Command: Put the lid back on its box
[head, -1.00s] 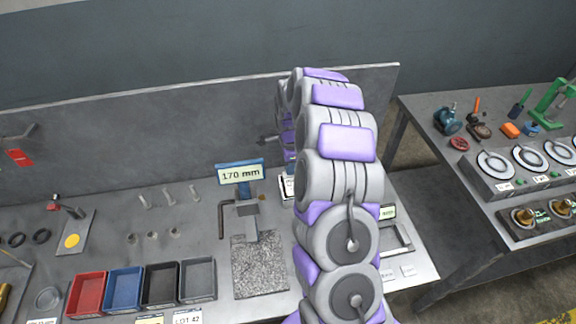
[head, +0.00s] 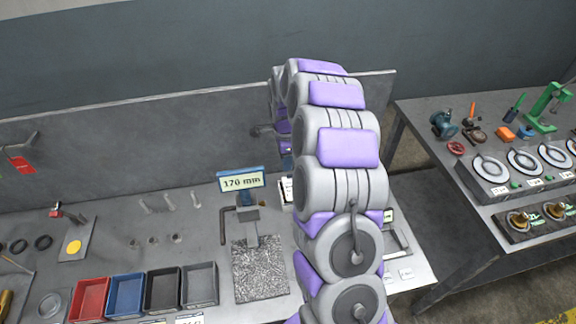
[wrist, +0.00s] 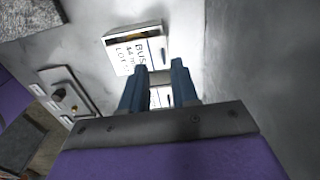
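A small white box (wrist: 148,50) with printed black lettering stands on the bench in the wrist view, just beyond my fingertips. A dark and brownish opening shows along its far edge. In the head view only a white sliver of it (head: 286,190) shows beside my arm. My gripper (wrist: 159,68) has its two blue fingers apart. A small pale piece with a white label (wrist: 160,97) shows in the gap between them; I cannot tell whether it is the lid, and no grip on it is clear. My arm hides much of this area in the head view.
A 170 mm sign (head: 241,182) stands left of my arm, by a granite block (head: 260,272). Red (head: 90,298), blue, black and grey bins line the front. A back panel (head: 130,135) rises behind. A second bench (head: 470,215) stands at right.

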